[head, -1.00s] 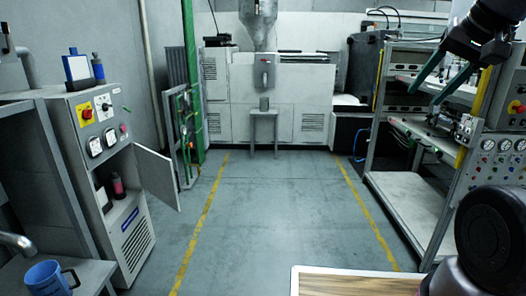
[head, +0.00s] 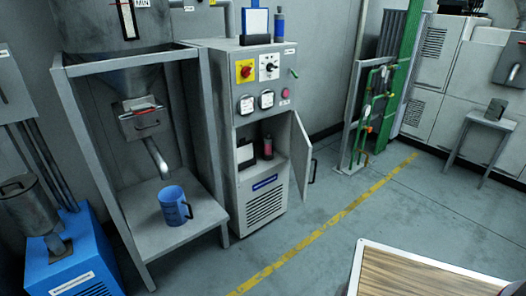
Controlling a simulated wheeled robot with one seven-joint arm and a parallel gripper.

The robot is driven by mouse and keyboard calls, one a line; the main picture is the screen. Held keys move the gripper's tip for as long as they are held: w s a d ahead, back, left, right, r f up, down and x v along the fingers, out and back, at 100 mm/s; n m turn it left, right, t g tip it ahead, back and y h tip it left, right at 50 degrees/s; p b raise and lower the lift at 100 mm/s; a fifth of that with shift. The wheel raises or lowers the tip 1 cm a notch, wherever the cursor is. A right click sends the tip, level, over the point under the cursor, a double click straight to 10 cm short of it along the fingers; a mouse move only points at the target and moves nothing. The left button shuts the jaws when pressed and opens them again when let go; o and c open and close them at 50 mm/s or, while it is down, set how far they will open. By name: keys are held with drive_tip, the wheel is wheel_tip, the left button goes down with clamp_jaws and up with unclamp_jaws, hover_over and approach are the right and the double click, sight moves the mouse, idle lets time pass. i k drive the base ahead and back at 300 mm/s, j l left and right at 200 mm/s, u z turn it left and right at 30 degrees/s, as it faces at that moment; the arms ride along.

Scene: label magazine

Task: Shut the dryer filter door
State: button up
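The dryer cabinet (head: 265,100) stands left of centre in the head view. It is a grey box with a yellow and red switch, two gauges and a red button on its upper front. Its filter door (head: 301,160) is a light grey panel hinged on the right side of an opening. The door stands open, swung out to the right, with a dark handle (head: 312,171) on its edge. Inside the opening are a dark-framed white piece (head: 245,154) and a red and black bottle (head: 268,147). My gripper is not in view now.
A blue mug (head: 174,206) stands on a grey stand (head: 150,240) under a hopper spout, left of the cabinet. A blue machine (head: 75,270) is at lower left. Green pipework (head: 380,105) stands right of the door. A wood-topped surface (head: 430,277) is at lower right. Floor before the cabinet is clear.

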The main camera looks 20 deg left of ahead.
sight(301, 149)
drive_tip(key=i+l+u, duration=0.4)
drive_tip(key=u, duration=0.2)
drive_tip(key=i+l+u, duration=0.15)
drive_tip(key=l+u, duration=0.15)
drive_tip(key=i+l+u, duration=0.1)
drive_tip(key=l+u, duration=0.2)
drive_tip(key=l, duration=0.15)
drive_tip(key=i+l+u, duration=0.1)
drive_tip(key=l+u, duration=0.2)
drive_tip(key=k+l, duration=0.2)
drive_tip(key=k, duration=0.3)
drive_tip(key=k+l+u, duration=0.1)
drive_tip(key=k+l, duration=0.15)
drive_tip(key=k, duration=0.25)
drive_tip(key=i+j, duration=0.15)
drive_tip(key=i, duration=0.3)
drive_tip(key=i+j, duration=0.15)
drive_tip(key=i, duration=0.35)
drive_tip(key=i+j+z, duration=0.1)
drive_tip(key=i, duration=0.35)
